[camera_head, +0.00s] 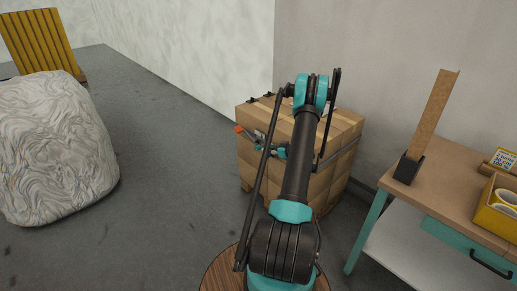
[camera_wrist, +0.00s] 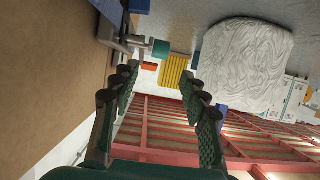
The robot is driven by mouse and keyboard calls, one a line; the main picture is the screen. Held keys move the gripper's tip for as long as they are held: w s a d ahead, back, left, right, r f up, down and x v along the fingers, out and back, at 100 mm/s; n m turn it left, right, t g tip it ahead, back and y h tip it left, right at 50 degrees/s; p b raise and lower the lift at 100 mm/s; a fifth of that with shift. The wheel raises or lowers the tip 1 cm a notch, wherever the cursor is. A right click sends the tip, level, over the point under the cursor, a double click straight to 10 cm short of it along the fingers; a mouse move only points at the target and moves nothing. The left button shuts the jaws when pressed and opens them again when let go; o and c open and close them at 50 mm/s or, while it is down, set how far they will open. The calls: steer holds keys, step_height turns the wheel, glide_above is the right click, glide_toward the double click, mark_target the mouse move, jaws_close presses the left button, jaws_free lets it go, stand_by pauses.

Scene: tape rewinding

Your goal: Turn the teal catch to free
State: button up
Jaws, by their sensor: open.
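In the wrist view, a small teal block (camera_wrist: 161,48), which looks like the teal catch, sticks out on a grey metal part (camera_wrist: 122,40) beside the brown carton face. It lies just beyond my fingertips, near the middle, and nothing touches it that I can see. My gripper (camera_wrist: 160,80) is open and empty, its two dark, ribbed fingers apart. In the head view, a grey tool (camera_head: 261,139) with an orange end sits at the left side of the carton stack (camera_head: 338,121). My arm partly covers that area, and I cannot make out the gripper or catch setting there.
The carton face (camera_wrist: 45,70) runs close along the left of the wrist view. In the head view, a workbench (camera_head: 450,185) with a yellow box (camera_head: 496,208) stands right. A marbled white block (camera_head: 55,145) stands left. The floor between block and cartons is clear.

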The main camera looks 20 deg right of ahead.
mark_target(259, 147)
steer(key=x, duration=1)
steer(key=shift+f, duration=0.1)
steer(key=shift+c, duration=0.6)
steer(key=shift+a, duration=0.15)
steer(key=c, duration=0.9)
